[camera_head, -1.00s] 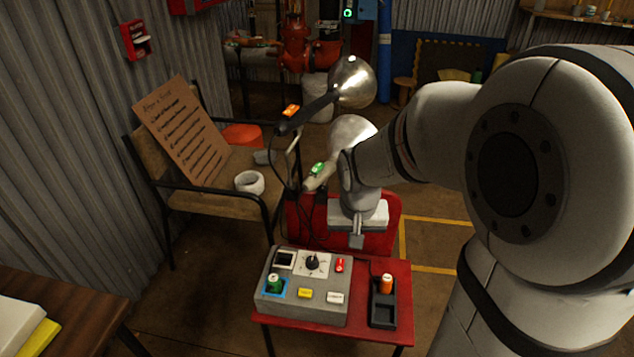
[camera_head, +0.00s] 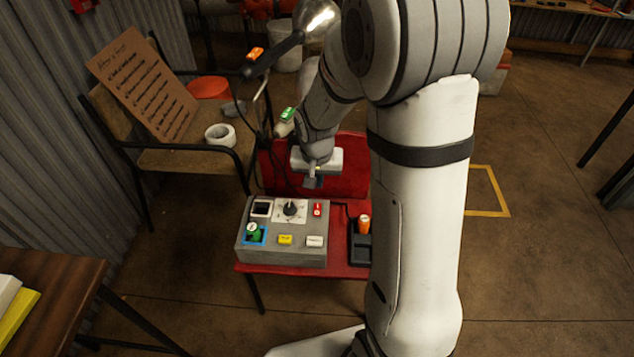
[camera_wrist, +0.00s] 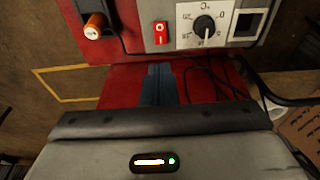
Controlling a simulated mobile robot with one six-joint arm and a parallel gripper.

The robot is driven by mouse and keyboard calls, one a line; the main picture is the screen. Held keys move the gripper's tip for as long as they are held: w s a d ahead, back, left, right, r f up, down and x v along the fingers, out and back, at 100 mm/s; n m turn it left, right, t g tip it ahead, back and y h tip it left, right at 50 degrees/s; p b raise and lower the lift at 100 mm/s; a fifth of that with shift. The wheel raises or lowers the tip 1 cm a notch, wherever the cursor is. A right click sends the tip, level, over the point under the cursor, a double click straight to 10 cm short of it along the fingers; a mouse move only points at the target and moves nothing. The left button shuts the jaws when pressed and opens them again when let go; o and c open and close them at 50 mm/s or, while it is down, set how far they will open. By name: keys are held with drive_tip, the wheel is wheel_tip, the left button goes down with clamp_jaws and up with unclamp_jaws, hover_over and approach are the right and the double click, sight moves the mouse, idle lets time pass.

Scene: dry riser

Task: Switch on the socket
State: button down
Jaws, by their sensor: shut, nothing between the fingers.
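A grey control box (camera_head: 283,250) stands on a red chair seat. On its top is a red rocker switch (camera_head: 318,209), which also shows in the wrist view (camera_wrist: 161,33). Beside the switch is a black dial on a white plate (camera_head: 290,209). A dark square recess in a light frame (camera_head: 262,207) is left of the dial; I cannot tell if it is the socket. My gripper (camera_head: 313,183) is shut and empty, just behind the box near the red switch. In the wrist view its closed fingers (camera_wrist: 158,83) point toward the switch, apart from it.
The box also has a green knob (camera_head: 254,232), a yellow button (camera_head: 285,239) and a white button (camera_head: 314,241). A black holder with an orange-topped item (camera_head: 364,225) stands right of it. The red chair back (camera_head: 345,175) and dark cables are close to my gripper.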

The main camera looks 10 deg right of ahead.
sight(318, 206)
drive_tip(key=f+b, duration=0.1)
drive_tip(key=f, duration=0.2)
drive_tip(key=w+f+b, duration=0.1)
drive_tip(key=f, duration=0.3)
drive_tip(key=w+f+b, duration=0.1)
drive_tip(key=f, duration=0.2)
drive_tip(key=shift+d+f+b, duration=0.3)
drive_tip(key=shift+f+b, duration=0.05)
drive_tip(key=shift+f, duration=0.05)
